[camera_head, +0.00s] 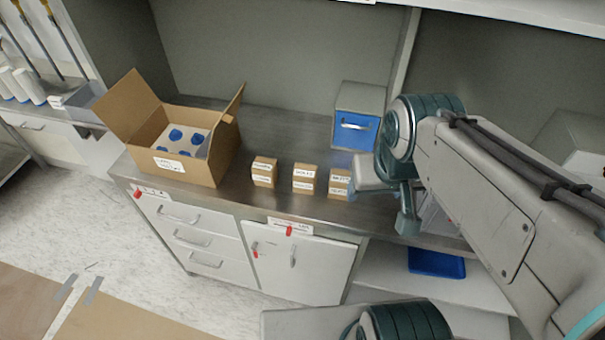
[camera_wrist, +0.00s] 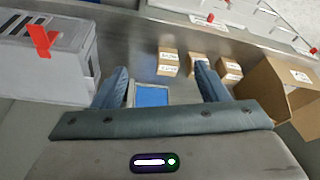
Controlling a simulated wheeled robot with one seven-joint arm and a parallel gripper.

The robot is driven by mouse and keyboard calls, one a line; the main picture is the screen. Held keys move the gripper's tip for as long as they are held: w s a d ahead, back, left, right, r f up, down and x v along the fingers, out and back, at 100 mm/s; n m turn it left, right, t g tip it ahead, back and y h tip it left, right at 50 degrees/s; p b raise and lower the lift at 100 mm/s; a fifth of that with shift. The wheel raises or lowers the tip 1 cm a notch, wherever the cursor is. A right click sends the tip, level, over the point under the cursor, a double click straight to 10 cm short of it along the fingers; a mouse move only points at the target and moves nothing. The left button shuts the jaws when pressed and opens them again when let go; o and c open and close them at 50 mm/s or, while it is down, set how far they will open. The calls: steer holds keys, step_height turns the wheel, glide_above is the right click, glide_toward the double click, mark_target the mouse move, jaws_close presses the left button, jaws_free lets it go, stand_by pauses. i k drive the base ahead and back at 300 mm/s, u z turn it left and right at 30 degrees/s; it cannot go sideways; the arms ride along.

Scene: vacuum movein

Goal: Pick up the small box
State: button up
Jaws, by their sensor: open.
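Three small cardboard boxes with white labels stand in a row near the counter's front edge: a left one (camera_head: 264,172), a middle one (camera_head: 304,178) and a right one (camera_head: 339,183). Which one is the task's small box, I cannot tell.
A large open carton (camera_head: 185,140) with blue-capped items stands at the counter's left. A grey case with a blue front (camera_head: 355,130) stands behind the boxes. A grey unit with a red part (camera_wrist: 45,65) lies left of the fingers. A blue tray (camera_head: 436,263) sits on a lower shelf.

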mark_target(304, 176)
steer(key=z, duration=3.15)
steer(key=k, duration=1.5)
steer(key=u, duration=1.95)
steer(key=i, duration=0.5)
